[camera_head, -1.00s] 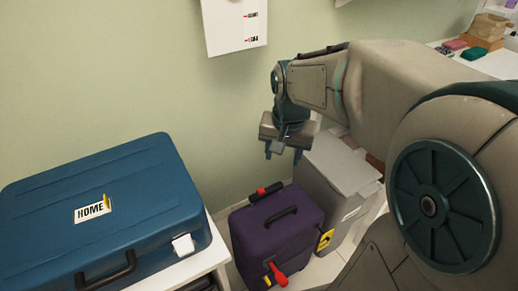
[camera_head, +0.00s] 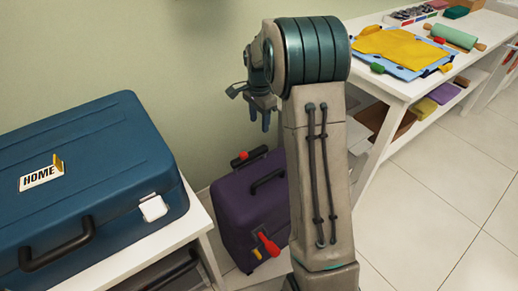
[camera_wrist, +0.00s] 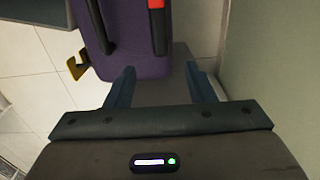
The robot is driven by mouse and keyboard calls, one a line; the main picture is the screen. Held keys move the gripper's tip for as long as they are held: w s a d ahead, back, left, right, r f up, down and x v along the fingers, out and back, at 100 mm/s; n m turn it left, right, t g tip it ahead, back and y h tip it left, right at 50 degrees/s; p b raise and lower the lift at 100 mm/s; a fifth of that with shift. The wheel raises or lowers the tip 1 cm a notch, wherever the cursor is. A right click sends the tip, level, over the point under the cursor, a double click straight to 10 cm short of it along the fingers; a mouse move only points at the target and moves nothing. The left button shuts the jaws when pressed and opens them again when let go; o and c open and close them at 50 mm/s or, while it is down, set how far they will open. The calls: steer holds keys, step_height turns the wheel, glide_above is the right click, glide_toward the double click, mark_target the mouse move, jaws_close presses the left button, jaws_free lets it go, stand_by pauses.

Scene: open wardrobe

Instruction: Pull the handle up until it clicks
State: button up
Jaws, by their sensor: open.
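A purple suitcase (camera_head: 237,210) stands upright on the floor beside a white table. A black bar handle with a red part (camera_head: 247,157) sits low at its top back edge. A black carry handle (camera_head: 267,180) is on its top. In the wrist view the suitcase (camera_wrist: 130,62) shows beyond my fingers, with the red-marked handle (camera_wrist: 157,28) and the carry handle (camera_wrist: 97,28). My gripper (camera_wrist: 161,88) is open, with nothing between its fingers. In the head view my gripper (camera_head: 260,113) is above the suitcase, partly hidden by my arm.
A blue case (camera_head: 90,165) labelled HOME lies on the white table at left. The green wall (camera_head: 190,60) is close behind the suitcase. A yellow tag (camera_wrist: 77,67) hangs at the suitcase's side. A white shelf table (camera_head: 400,88) with craft things stands at right. The tiled floor at right is clear.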

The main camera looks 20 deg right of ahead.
mark_target(259, 149)
step_height(259, 149, down, 12)
steer(key=shift+b, duration=1.25)
